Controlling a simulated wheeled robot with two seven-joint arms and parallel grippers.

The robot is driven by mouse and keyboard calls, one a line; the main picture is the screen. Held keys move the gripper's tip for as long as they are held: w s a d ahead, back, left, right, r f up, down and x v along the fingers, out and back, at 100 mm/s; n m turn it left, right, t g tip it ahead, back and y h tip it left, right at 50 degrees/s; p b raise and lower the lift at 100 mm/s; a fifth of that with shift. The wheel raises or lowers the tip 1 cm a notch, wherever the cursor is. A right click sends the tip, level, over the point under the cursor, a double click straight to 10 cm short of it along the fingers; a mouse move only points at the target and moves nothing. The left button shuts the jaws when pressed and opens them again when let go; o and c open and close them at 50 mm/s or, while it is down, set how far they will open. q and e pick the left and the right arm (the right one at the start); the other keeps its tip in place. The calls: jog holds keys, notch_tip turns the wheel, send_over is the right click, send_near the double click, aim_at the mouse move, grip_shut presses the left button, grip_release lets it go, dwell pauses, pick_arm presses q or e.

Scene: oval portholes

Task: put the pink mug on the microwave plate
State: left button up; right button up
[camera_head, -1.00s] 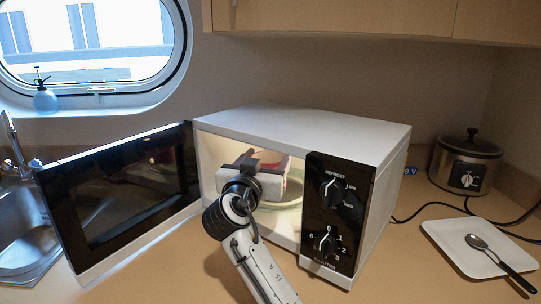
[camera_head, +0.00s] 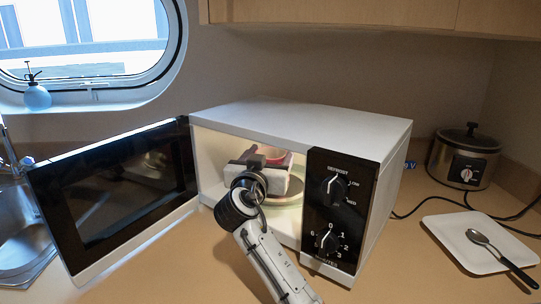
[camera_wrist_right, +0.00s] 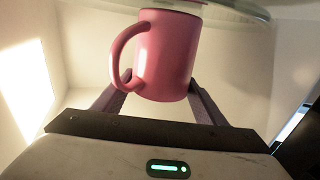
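The pink mug (camera_head: 274,156) shows in the head view inside the open microwave (camera_head: 298,127), partly hidden behind my right gripper (camera_head: 257,163). In the right wrist view, the mug (camera_wrist_right: 167,55) sits between the two fingers of the right gripper (camera_wrist_right: 163,88), which close in on its sides, with its handle to the left. The gripper looks shut on it. The round microwave plate (camera_head: 288,200) shows below the gripper, its pale green rim partly covered by my arm. I cannot tell whether the mug touches the plate. My left gripper is not in view.
The microwave door (camera_head: 120,195) stands open to the left. The control panel (camera_head: 338,210) borders the opening on the right. A white tray with a spoon (camera_head: 455,240) and a slow cooker (camera_head: 463,158) are farther right, and a sink (camera_head: 22,235) is at the left.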

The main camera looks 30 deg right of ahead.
jog(key=o, duration=0.3)
jog(key=shift+r, duration=0.15)
jog(key=shift+s+a, duration=0.15)
jog(key=shift+a, duration=0.1)
jog(key=b+v, duration=0.2)
jog(key=v, duration=0.9)
jog(key=shift+s, duration=0.2)
jog(key=shift+a, duration=0.1)
